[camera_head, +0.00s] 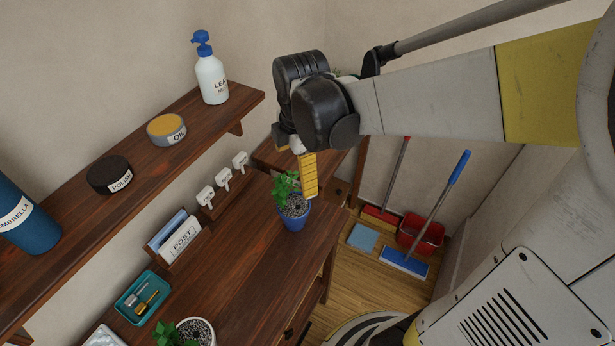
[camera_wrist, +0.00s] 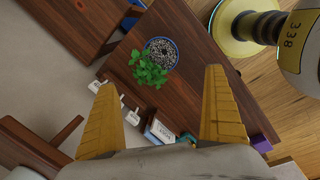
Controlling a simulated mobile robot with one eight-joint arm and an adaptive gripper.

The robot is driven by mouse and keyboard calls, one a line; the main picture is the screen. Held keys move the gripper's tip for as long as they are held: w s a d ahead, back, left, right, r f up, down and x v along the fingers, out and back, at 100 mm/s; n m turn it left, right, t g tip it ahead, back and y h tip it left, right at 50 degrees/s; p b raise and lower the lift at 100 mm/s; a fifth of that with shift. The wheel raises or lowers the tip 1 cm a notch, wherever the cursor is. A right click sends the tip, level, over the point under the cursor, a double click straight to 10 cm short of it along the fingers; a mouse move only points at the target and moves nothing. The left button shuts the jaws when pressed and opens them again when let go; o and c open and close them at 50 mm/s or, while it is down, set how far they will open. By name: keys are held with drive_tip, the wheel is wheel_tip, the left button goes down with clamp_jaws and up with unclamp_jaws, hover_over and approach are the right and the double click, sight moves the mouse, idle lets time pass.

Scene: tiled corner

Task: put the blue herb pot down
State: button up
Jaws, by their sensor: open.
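The blue herb pot (camera_head: 293,224), with green leaves and speckled soil, stands upright on the dark wooden table (camera_head: 243,250). My gripper (camera_head: 308,196) is just above and behind it in the head view, its yellow finger overlapping the plant's edge. In the wrist view the pot (camera_wrist: 161,50) lies beyond the fingertips, between their lines, with its leaves toward me. My gripper (camera_wrist: 160,80) is open, with nothing between its two fingers. The second finger is mostly hidden in the head view.
A letter holder (camera_head: 180,240), teal tray (camera_head: 142,297) and white-potted plant (camera_head: 195,331) stand on the table. The tabletop right of the letter holder is bare.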

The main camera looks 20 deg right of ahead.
drive_tip(key=s+r+m+t, duration=0.5)
drive_tip(key=s+m, duration=0.5)
drive_tip(key=m, duration=0.8)
drive_tip(key=shift+r+m, duration=0.3)
drive_tip(key=shift+r, duration=0.4)
